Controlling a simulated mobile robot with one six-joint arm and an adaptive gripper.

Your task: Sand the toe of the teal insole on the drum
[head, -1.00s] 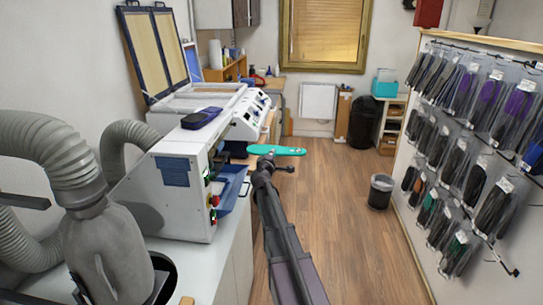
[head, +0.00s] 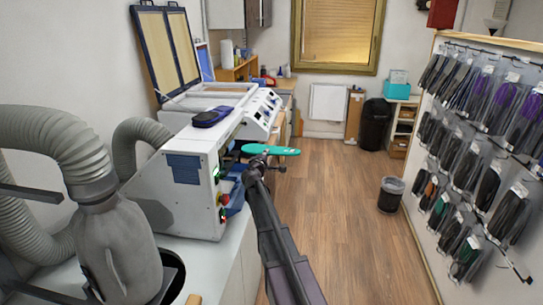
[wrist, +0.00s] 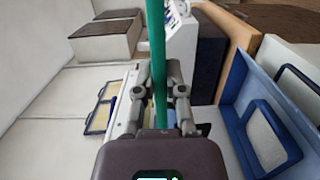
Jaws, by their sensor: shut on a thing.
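My gripper (head: 257,163) is shut on the teal insole (head: 272,150), held in the air beside the white machine (head: 205,205). In the head view the insole lies nearly flat, its long side running left to right. In the wrist view it shows edge-on as a thin upright teal strip (wrist: 158,60) between the two fingers (wrist: 160,95). The machine has green and red controls and a blue part (head: 237,190) on its right side, close to my arm. I cannot make out a drum in either view.
A grey hose and dust collector (head: 115,250) stand at the front left. A press with a raised lid (head: 163,50) is behind the machine. A bin (head: 391,195) and a rack of hanging packs (head: 470,150) stand right. The wooden floor (head: 335,220) between is clear.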

